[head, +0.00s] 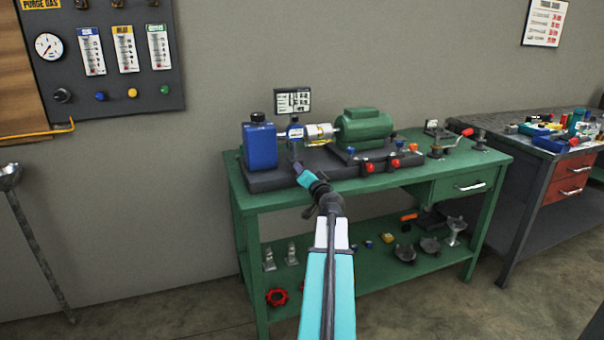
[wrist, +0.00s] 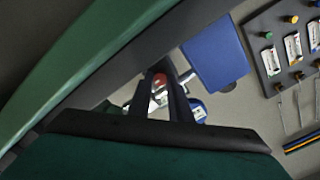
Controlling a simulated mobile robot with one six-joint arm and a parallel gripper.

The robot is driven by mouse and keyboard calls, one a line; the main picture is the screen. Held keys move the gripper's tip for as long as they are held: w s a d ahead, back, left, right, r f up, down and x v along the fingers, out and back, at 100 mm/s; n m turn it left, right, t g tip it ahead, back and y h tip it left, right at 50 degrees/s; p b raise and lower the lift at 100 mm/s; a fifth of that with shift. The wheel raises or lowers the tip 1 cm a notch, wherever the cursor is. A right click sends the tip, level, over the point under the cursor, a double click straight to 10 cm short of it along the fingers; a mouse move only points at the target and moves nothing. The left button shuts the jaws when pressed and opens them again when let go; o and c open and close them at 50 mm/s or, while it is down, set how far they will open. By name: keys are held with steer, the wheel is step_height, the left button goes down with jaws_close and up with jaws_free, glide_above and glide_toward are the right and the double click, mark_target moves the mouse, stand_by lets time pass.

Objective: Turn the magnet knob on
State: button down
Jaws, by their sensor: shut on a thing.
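My gripper (head: 298,168) is at the front left of the black pump base on the green bench, close to the small blue-labelled bottle. In the wrist view its two dark fingers (wrist: 161,88) are closed around a small round red knob (wrist: 160,81). In the head view my gripper hides that knob, so its turn position cannot be read. Two other red knobs (head: 369,167) show on the front of the base, right of my gripper. No marking shows which one is the magnet knob.
A blue canister (head: 259,146) stands close left of my gripper. A green motor (head: 364,125) is mounted on the base (head: 268,181) at right. A gauge panel (head: 108,55) hangs on the wall at left. The green bench (head: 450,165) has clear edges at right.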

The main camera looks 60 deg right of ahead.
stand_by(0.3)
steer(key=c, duration=1.6)
jaws_free()
steer(key=shift+s, duration=0.1)
steer(key=shift+n+p, duration=1.05)
steer(key=shift+n, duration=0.65)
steer(key=shift+r+n+p, duration=0.15)
steer(key=shift+n+p, duration=1.85)
steer(key=shift+n, duration=0.2)
steer(key=shift+n+p, duration=0.3)
steer(key=shift+p, duration=0.15)
